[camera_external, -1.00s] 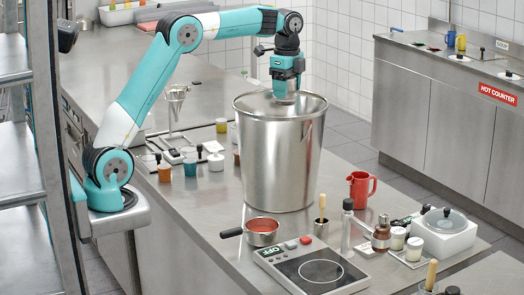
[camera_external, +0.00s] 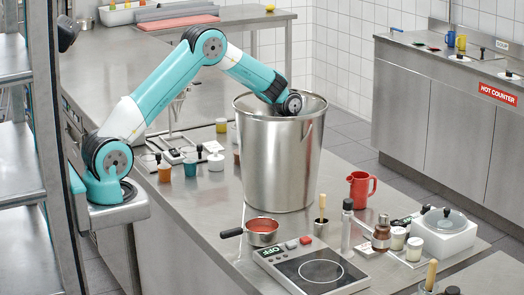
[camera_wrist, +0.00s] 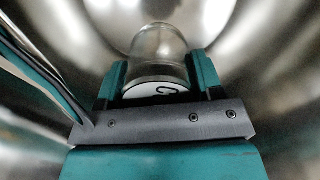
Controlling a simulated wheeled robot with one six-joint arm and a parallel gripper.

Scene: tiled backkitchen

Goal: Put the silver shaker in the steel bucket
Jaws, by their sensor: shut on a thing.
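The steel bucket (camera_external: 283,165) is a tall silver container standing upright on the steel counter. My arm reaches over its rim and my wrist is down inside it, so my gripper is hidden in the outside view. In the wrist view my gripper (camera_wrist: 160,80) is shut on the silver shaker (camera_wrist: 158,45), which sits between the two teal fingers. The shaker has a shiny round body and a pale end with a dark mark facing the camera. Curved bucket walls surround it. I cannot tell whether the shaker touches the bucket floor.
A hot plate (camera_external: 314,268), a red pan (camera_external: 262,231) and a red jug (camera_external: 361,189) stand in front of and right of the bucket. Several small cups and a white jar (camera_external: 216,162) stand to its left. The bucket rim (camera_external: 245,108) is close around my arm.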

